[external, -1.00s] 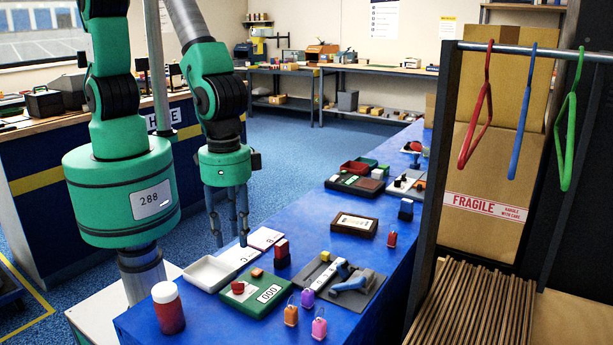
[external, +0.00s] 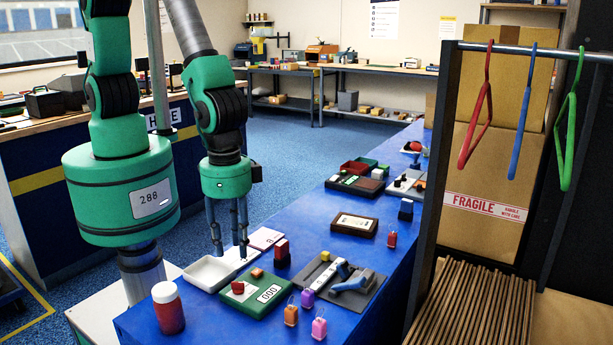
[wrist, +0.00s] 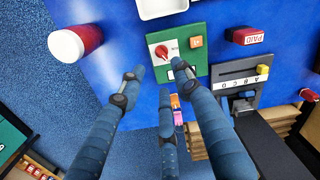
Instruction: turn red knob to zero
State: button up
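The red knob (external: 238,288) sits on a green box (external: 262,303) with a display reading 000, on the blue table. In the wrist view the red knob (wrist: 161,51) lies on a white dial on the green box (wrist: 178,40), just beyond my fingertips. My gripper (external: 231,252) hangs above and behind the box, its fingers pointing down. In the wrist view my gripper (wrist: 158,82) has its three fingers spread and nothing between them. The knob is not touched. A finger partly covers the display in the wrist view. The knob's exact setting is too small to read.
An orange button (wrist: 196,42) is beside the knob on the box. A white tray (external: 210,273), a red stamp (external: 282,254), a red jar with a white lid (external: 168,307) and small colored tags (external: 291,315) stand close around. A grey lever device (external: 345,287) is to the right.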

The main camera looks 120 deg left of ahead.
aim_at(237, 283)
notch_tip(237, 283, down, 10)
jog(key=shift+b, duration=0.9)
grip_shut()
